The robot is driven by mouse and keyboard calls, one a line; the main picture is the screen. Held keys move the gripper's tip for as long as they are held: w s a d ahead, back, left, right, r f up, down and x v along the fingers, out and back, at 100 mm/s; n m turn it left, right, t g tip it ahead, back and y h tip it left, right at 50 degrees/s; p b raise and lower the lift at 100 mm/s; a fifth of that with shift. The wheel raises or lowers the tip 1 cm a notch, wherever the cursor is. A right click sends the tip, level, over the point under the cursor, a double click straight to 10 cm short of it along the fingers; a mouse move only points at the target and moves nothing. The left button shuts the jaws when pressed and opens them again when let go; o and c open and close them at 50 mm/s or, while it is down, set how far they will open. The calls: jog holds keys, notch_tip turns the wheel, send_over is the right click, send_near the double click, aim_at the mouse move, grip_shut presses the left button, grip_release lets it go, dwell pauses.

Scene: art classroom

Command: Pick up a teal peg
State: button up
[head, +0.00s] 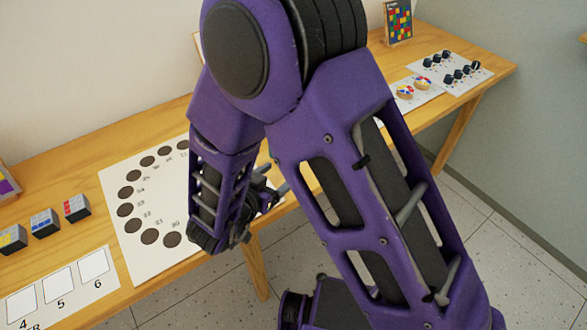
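No clearly teal peg can be made out. Several small dark, bluish-black pieces (462,72) stand in rows on a white sheet (482,78) at the right end of the wooden table; they are too small to tell if they are pegs. My purple arm fills the middle of the head view. My gripper (268,188) is partly hidden behind the forearm, near the table's front edge and the white sheet with dark circles (172,260). Its fingers are too dark and covered to tell if they are open or hold anything.
The wooden table (60,160) runs along the wall. Three small patterned blocks (44,222) and a numbered card (60,300) lie at the left. Two round colourful pieces (405,92) and an upright mosaic board (398,22) are at the right. Bare floor (510,270) lies in front.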

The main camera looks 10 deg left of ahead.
jog(key=b+x, duration=0.1)
jog(key=x, duration=0.5)
jog(key=shift+w+d, duration=0.15)
jog(key=shift+d, duration=0.1)
jog(key=shift+c, duration=0.2)
grip_shut()
